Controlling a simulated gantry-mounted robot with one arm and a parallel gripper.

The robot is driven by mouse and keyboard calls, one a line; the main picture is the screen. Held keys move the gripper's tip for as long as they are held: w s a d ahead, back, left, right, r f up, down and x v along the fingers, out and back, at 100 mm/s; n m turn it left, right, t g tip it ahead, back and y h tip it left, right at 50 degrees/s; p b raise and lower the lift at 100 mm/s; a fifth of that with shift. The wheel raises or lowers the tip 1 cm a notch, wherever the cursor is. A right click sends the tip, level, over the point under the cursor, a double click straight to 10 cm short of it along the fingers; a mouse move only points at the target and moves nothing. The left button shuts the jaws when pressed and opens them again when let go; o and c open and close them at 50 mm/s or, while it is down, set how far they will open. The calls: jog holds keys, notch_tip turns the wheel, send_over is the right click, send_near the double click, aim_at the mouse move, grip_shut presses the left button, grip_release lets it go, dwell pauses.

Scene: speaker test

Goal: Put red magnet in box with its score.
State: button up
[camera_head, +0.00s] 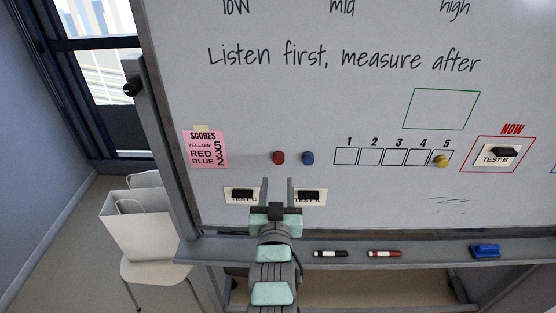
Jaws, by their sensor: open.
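The red magnet (278,158) is stuck on the whiteboard, left of a blue magnet (308,158). A pink note (205,149) headed SCORES lists yellow 5, red 3 and blue 2. A row of boxes numbered 1 to 5 is drawn to the right; box 3 (394,157) is empty. A yellow magnet (441,161) sits in box 5. My gripper (277,184) is open and empty in front of the board, below the red magnet. Its two fingers point up, apart from the magnet.
Labels with black clips, TEST C (242,196) and TEST A (311,197), flank my gripper. TEST B (497,156) is in the red NOW frame. The tray (350,247) holds a black marker (330,254), a red marker (384,254) and a blue eraser (485,251).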

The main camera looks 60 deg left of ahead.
aim_at(279, 161)
jog(key=b+x, duration=0.2)
jog(key=x, duration=0.5)
jog(key=shift+w+a+f, duration=0.2)
jog(key=shift+a, duration=0.15)
jog(key=shift+w+a+r, duration=0.15)
jog(key=shift+a+r, duration=0.05)
jog(key=shift+a, duration=0.1)
grip_shut()
dwell(0.3)
jog(key=shift+f+b, duration=0.1)
jog(key=shift+b, duration=0.4)
